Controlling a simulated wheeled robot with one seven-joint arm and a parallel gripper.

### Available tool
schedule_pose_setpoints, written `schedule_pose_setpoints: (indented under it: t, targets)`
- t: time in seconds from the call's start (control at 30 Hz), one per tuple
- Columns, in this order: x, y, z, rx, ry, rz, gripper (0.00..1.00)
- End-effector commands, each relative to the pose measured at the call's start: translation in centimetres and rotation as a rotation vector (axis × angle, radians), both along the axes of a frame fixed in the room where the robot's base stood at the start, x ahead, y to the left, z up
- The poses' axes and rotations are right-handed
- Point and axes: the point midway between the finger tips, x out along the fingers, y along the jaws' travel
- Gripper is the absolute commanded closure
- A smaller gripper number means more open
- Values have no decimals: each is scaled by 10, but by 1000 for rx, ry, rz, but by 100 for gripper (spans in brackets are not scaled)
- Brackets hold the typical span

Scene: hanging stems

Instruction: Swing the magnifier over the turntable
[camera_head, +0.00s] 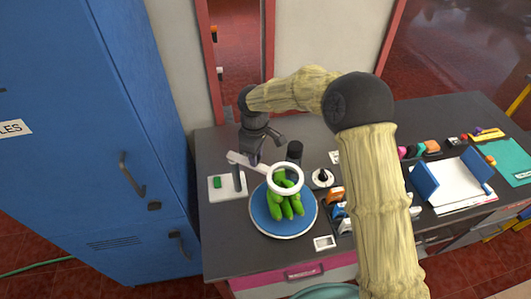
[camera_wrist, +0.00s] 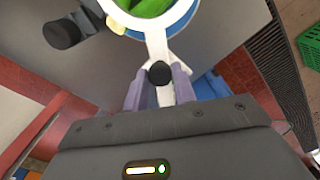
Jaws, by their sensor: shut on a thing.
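The magnifier (camera_head: 302,181) is a white ring on a white arm, carried by a dark post on a pale base (camera_head: 220,194). In the head view its ring overlaps the back part of the blue turntable (camera_head: 263,223), which bears a green bunch (camera_head: 285,207) like bananas. In the wrist view my gripper's fingers (camera_wrist: 158,90) close on either side of the white handle (camera_wrist: 157,48) near a black knob (camera_wrist: 159,73). Green shows through the ring there.
A dark cylinder (camera_head: 294,151) stands just behind the ring, and a small round dial (camera_head: 322,178) is to its right. A blue-sided holder with papers (camera_head: 465,188) is farther right. A tall blue cabinet (camera_head: 95,130) stands left of the table. My arm hides part of the table.

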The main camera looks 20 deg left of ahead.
Motion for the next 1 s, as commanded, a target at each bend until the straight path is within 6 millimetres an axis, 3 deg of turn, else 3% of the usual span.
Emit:
schedule_pose_setpoints:
  t: [0.1,0.53,0.57,0.67,1.0]
  targets:
    - [-3,9,5,14,-6,25,100]
    - [-4,12,5,15,-6,35,100]
    - [-4,12,5,15,-6,35,70]
    - [-4,10,4,12,-4,33,52]
    - [-3,7,3,4,-2,31,52]
